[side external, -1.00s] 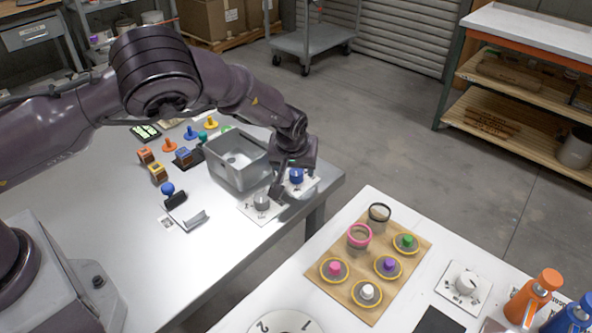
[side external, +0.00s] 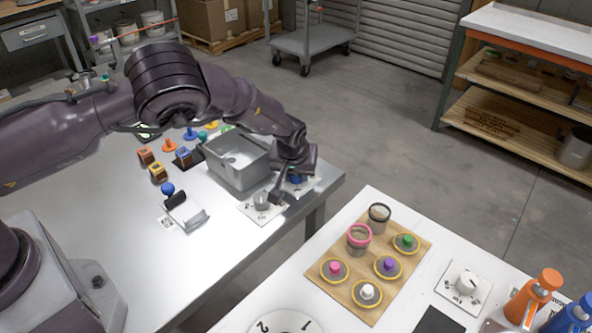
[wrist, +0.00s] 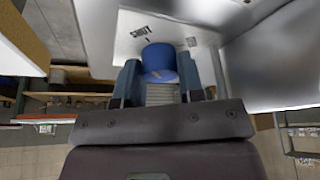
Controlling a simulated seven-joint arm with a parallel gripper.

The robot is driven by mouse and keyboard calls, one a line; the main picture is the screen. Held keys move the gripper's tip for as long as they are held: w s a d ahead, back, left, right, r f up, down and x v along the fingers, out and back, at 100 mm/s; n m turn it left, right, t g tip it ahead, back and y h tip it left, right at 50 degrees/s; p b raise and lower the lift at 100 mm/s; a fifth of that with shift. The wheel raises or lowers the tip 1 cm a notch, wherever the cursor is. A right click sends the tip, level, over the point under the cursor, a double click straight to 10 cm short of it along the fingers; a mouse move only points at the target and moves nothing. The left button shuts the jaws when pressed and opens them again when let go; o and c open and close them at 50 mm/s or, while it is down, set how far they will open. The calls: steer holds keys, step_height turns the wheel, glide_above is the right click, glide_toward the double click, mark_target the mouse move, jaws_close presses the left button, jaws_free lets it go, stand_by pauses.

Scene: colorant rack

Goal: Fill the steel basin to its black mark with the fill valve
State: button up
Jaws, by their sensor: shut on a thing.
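The steel basin (side external: 240,181) stands near the far right edge of the metal table. Its water level and black mark cannot be made out. My gripper (side external: 290,182) is beside the basin's right end, low over a white plate. In the wrist view my gripper (wrist: 158,75) has its two fingers on either side of a blue knob (wrist: 158,58), shut on it. The white plate (wrist: 128,42) around the knob carries the printed word SHUT and another small dark mark. In the side view my gripper mostly hides the knob (side external: 297,180).
A grey knob (side external: 261,199) on a white plate stands just left of my gripper. A blue ball (side external: 167,188) and small blocks lie further left. A second table at the front holds a wooden board (side external: 341,290) with rings and coloured pegs.

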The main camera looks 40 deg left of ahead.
steer(key=m+h, duration=0.1)
steer(key=m, duration=0.2)
steer(key=shift+m, duration=0.3)
steer(key=o, duration=0.9)
steer(key=v, duration=1.3)
steer(key=shift+s+a+f, duration=0.1)
steer(key=shift+s+a, duration=0.15)
steer(key=shift+s, duration=0.1)
